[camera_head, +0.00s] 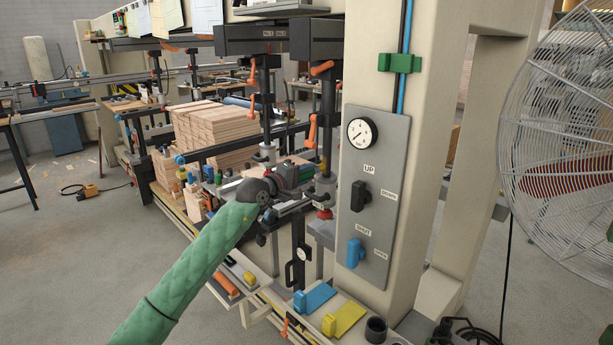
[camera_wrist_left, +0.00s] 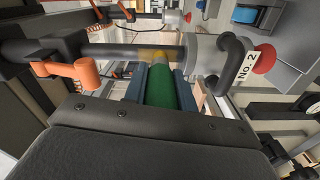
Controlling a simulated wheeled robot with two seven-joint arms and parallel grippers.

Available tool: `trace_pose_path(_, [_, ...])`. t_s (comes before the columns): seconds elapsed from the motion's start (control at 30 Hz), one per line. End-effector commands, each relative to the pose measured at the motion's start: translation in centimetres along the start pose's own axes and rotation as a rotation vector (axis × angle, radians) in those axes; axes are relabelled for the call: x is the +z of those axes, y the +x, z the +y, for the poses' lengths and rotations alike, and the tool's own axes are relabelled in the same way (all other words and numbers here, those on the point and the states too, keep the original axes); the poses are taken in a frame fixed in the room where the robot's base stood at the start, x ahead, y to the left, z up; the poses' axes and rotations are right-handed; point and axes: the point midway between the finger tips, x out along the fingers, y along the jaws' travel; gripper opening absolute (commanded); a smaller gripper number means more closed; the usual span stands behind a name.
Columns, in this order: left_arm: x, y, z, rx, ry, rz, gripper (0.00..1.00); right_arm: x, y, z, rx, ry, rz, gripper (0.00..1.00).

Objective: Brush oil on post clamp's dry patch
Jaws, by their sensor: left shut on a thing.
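My left gripper (camera_head: 304,172) reaches in at the end of the green-sleeved arm, beside the right-hand dark post (camera_head: 327,120). In the wrist view its two dark fingers (camera_wrist_left: 158,88) are shut on a green brush handle (camera_wrist_left: 160,87). The brush's yellowish tip (camera_wrist_left: 150,54) meets or overlaps the dark post (camera_wrist_left: 110,50); I cannot tell whether it touches. The post clamp has a grey cylinder (camera_wrist_left: 203,57), a label "No. 2" and a red knob (camera_wrist_left: 264,59). An orange clamp handle (camera_wrist_left: 70,71) is on the post. I cannot make out a dry patch. My right gripper is not in view.
A second post (camera_head: 267,105) with an orange handle stands to the left. A grey control panel (camera_head: 373,195) with gauge and switches is close on the right. Stacked timber (camera_head: 213,130) lies behind. A narrow ledge with blue (camera_head: 318,297) and yellow (camera_head: 347,318) items is below.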

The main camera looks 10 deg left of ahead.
Motion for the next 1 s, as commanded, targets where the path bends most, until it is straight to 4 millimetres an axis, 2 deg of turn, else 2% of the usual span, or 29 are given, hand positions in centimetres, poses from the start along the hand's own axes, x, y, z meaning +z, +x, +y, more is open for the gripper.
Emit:
trace_pose_path(0.6, [-0.4, -0.1, 2.0, 0.0, 0.001, 0.0, 0.0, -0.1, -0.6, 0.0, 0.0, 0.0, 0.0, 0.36])
trace_pose_path(1.0, [-0.4, -0.1, 2.2, 0.0, 0.0, 0.0, 0.0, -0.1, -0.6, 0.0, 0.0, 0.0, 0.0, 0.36])
